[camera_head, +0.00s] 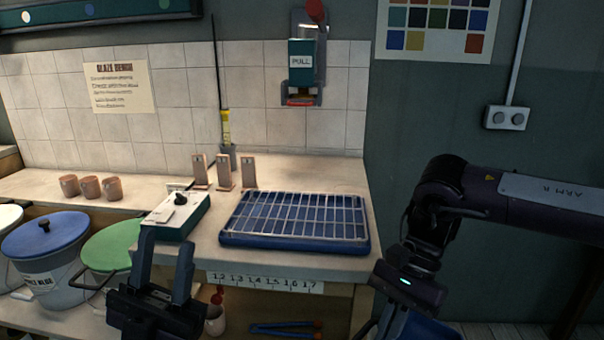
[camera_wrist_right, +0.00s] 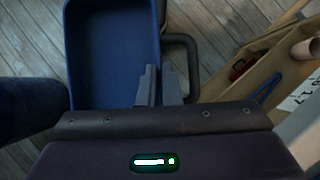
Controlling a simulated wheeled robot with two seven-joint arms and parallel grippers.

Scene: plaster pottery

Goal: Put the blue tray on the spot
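A deep blue tray (camera_wrist_right: 112,50) is in the right wrist view, and a blue piece of it seems to show at the bottom edge of the head view (camera_head: 428,331). My right gripper (camera_wrist_right: 158,85) has one finger inside the tray's side wall and one outside, and looks closed on the rim. In the head view, the right gripper's fingers are mostly hidden. My left gripper (camera_head: 165,262) is open and empty in front of the bench, its fingers pointing up. A shallow blue tray under a wire rack (camera_head: 298,216) lies on the bench. I cannot make out a marked spot.
A green control box (camera_head: 174,216) stands left of the wire rack, with several upright tiles (camera_head: 225,172) behind. Cups (camera_head: 89,187) stand at the left. Lidded buckets (camera_head: 47,255) stand lower left. A ruler strip (camera_head: 265,282) runs along the bench front.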

